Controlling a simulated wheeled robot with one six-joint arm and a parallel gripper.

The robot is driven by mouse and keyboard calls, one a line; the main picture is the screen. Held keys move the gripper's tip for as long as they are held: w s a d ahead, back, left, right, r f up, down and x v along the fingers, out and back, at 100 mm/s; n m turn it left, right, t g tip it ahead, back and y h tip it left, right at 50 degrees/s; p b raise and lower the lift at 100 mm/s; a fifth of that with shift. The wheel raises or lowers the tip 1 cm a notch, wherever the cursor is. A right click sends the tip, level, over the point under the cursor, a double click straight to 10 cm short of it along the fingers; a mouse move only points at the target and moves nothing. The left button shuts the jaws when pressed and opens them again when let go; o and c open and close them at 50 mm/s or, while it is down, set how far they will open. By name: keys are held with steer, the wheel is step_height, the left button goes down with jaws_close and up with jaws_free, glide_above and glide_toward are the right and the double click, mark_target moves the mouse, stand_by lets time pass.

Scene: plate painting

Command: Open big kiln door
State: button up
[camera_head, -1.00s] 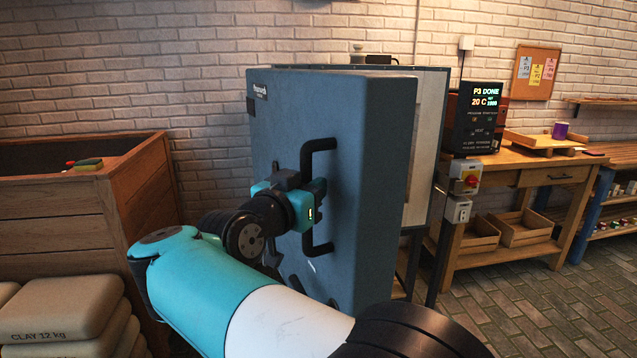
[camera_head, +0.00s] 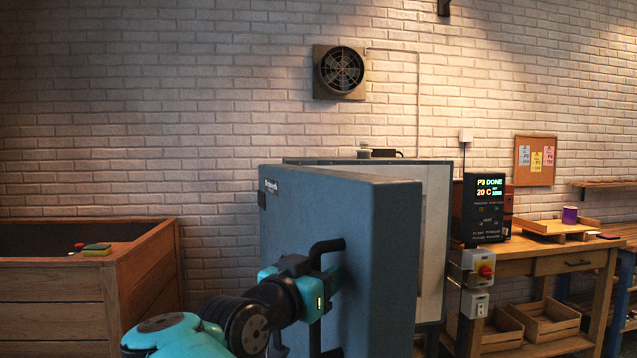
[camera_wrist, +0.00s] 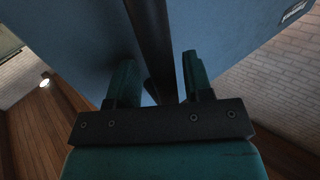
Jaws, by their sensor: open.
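The big kiln's blue door (camera_head: 310,215) stands in the middle of the head view, swung outward, with a pale surface of the kiln (camera_head: 435,240) showing past its right edge. A black bar handle (camera_head: 329,246) is on the door's front; its lower part is largely hidden by my arm. My gripper (camera_head: 328,284) is at this handle. In the wrist view, the handle bar (camera_wrist: 150,45) runs between the two fingers of my open gripper (camera_wrist: 160,78). Whether either finger touches the bar is unclear.
A wooden bin (camera_head: 60,285) stands left of the kiln, with a sponge (camera_head: 97,249) on its rim. To the right are a controller reading "P3 DONE, 20 C" (camera_head: 486,207), a red-knob switch (camera_head: 485,270) and a wooden workbench (camera_head: 560,264). A fan (camera_head: 341,71) is on the wall above.

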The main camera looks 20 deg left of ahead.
step_height(320, 180, up, 17)
steer(key=p, duration=1.2)
steer(key=shift+p, duration=0.4)
steer(key=shift+r, duration=0.1)
